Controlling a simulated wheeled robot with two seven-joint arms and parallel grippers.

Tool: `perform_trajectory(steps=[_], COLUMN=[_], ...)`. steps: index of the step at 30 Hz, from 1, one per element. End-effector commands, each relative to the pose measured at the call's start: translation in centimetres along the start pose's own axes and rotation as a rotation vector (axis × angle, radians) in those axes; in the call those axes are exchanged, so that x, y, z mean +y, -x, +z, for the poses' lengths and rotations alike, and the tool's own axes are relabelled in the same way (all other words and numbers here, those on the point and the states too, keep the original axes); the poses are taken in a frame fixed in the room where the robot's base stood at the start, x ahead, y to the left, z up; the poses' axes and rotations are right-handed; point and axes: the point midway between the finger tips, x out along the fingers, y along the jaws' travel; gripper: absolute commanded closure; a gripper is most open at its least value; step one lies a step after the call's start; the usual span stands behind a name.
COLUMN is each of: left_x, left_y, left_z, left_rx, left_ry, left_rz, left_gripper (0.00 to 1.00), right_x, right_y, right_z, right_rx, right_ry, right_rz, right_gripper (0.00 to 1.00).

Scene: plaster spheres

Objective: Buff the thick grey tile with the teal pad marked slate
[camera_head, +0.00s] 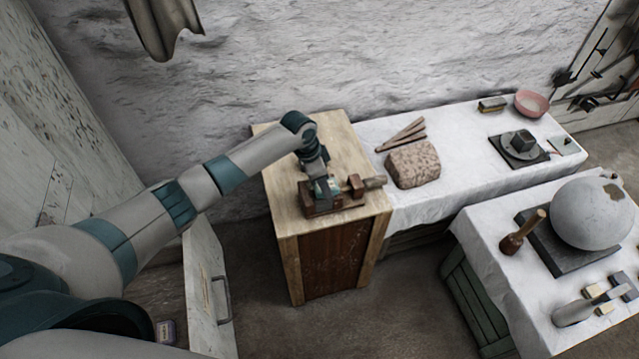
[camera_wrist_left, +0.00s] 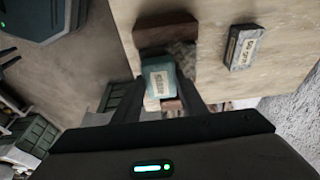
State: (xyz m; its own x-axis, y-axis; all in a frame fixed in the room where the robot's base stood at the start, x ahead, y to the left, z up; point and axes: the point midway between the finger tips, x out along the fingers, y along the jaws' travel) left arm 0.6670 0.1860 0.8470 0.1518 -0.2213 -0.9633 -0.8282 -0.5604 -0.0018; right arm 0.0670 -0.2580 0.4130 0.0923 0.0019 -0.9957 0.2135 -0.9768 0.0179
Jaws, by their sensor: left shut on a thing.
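My left gripper (camera_head: 320,184) is over the wooden bench top and shut on the teal pad (camera_wrist_left: 158,80). The pad's pale label faces the wrist camera and appears to read slate. In the wrist view my left gripper (camera_wrist_left: 160,92) has one finger on each side of the pad. A grey rough surface (camera_wrist_left: 184,54), apparently the thick tile, shows beside the pad between the brown jaws of a wooden vise (camera_wrist_left: 165,32). The pad and gripper partly hide it; I cannot tell whether they touch. The vise (camera_head: 316,208) also shows in the head view. My right gripper is out of view.
A grey labelled block (camera_wrist_left: 243,47) lies on the bench top (camera_head: 286,219) near the vise. A stone lump (camera_head: 413,164) and wooden sticks (camera_head: 405,133) lie on the white-covered table at right. A plaster sphere (camera_head: 588,214) and mallet (camera_head: 514,242) are on the nearer table.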

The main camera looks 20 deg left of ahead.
Motion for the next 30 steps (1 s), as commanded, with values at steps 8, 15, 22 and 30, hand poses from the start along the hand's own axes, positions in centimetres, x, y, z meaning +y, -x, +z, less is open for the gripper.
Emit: perform_trajectory(steps=[8,15,22,30], left_x=[0.1,0.2,0.2,0.1], left_y=[-0.4,-0.4,0.0,0.3], left_z=[-0.6,-0.5,0.5,1.7], left_rx=[-0.001,-0.002,-0.005,-0.006], left_ry=[0.0,-0.001,0.0,0.001], left_rz=[0.001,0.002,0.004,0.003], left_gripper=[0.87,0.87,0.87,0.87], right_x=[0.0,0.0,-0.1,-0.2], right_y=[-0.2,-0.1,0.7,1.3], right_z=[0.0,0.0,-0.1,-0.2], right_rx=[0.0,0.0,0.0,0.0], right_ry=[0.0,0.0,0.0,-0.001], right_rz=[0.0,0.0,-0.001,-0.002], right_gripper=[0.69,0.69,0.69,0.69])
